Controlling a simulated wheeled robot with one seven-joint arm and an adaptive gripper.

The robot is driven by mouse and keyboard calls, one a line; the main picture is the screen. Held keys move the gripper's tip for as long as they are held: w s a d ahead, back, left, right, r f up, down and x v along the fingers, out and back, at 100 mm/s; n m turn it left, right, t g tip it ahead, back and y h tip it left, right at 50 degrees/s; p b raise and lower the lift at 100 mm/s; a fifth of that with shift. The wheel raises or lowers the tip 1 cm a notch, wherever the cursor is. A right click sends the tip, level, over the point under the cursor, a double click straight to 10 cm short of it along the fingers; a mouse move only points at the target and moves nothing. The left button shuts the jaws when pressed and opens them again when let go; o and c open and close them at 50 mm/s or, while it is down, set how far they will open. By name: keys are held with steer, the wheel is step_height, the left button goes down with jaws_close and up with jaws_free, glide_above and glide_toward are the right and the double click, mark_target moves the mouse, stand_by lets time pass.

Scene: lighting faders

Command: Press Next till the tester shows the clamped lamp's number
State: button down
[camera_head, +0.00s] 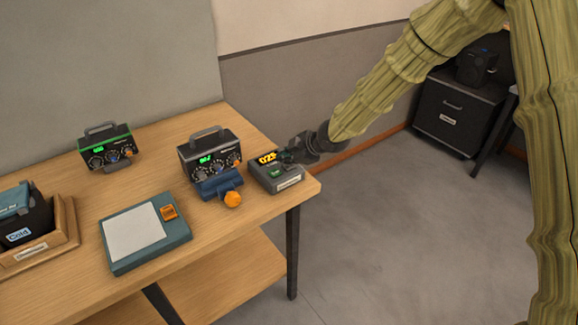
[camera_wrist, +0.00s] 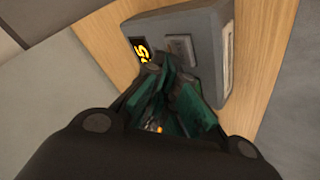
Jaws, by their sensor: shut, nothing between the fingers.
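The tester (camera_head: 283,186) is a grey box near the table's right corner. Its yellow display (camera_head: 267,158) seems to start with 02; the last digit is hard to read. The display shows partly in the wrist view (camera_wrist: 139,49), beside a grey square button (camera_wrist: 180,46) on the tester (camera_wrist: 212,45). The clamped lamp unit (camera_head: 208,148) stands left, with a small unreadable green display.
A blue clamp (camera_head: 220,184) with an orange knob (camera_head: 233,199) holds that unit. A similar unit (camera_head: 106,150) stands back left. A teal pad (camera_head: 150,252) lies in front, and a wooden tray (camera_head: 68,222) with a box labelled Cold is far left. Open floor lies right of the table.

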mark_target(287, 167)
steer(key=shift+f, duration=0.3)
stand_by(0.9)
steer(key=shift+r, duration=0.1)
steer(key=shift+r+p, duration=0.65)
steer(key=shift+r+p, duration=2.2)
steer(key=shift+r, duration=0.35)
steer(key=shift+f, duration=0.1)
